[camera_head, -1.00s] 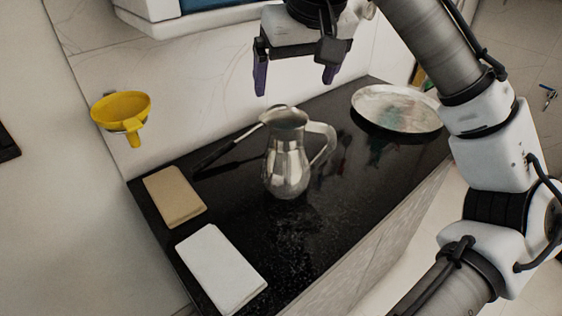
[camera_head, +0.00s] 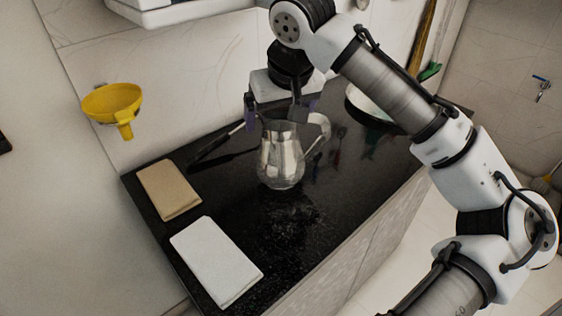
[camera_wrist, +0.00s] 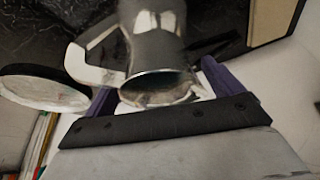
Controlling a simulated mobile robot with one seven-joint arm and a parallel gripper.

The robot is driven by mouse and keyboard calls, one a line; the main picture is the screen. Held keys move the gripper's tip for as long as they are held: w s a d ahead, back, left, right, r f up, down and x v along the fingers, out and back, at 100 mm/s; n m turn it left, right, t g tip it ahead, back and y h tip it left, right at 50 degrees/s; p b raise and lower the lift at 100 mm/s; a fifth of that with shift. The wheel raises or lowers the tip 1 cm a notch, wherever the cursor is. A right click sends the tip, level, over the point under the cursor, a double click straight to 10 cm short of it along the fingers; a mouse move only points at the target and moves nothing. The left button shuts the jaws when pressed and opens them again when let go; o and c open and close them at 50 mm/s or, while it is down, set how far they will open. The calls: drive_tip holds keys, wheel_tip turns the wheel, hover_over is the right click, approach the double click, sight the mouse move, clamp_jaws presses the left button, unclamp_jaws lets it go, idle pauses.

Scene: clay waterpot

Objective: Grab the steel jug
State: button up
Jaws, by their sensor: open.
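The steel jug (camera_head: 281,161) stands upright on the black counter, its handle (camera_head: 319,137) to the right in the head view. My gripper (camera_head: 274,119) is low at the jug's top, its purple fingers open. In the wrist view the jug (camera_wrist: 157,50) shows with its open mouth close to the gripper's palm and its handle at the left. The two fingers of my gripper (camera_wrist: 158,88) lie on either side of the jug's rim. I cannot tell whether either finger touches the jug.
A pan (camera_head: 367,112) lies at the counter's far end, partly behind my arm. A dark-handled utensil (camera_head: 222,152) lies left of the jug. A tan cloth (camera_head: 169,190) and a white cloth (camera_head: 216,262) lie in front. A yellow funnel (camera_head: 112,104) is at the wall.

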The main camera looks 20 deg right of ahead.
drive_tip(key=shift+w+f, duration=0.1)
drive_tip(key=shift+f, duration=0.25)
drive_tip(key=c, duration=1.8)
drive_tip(key=shift+r, duration=0.15)
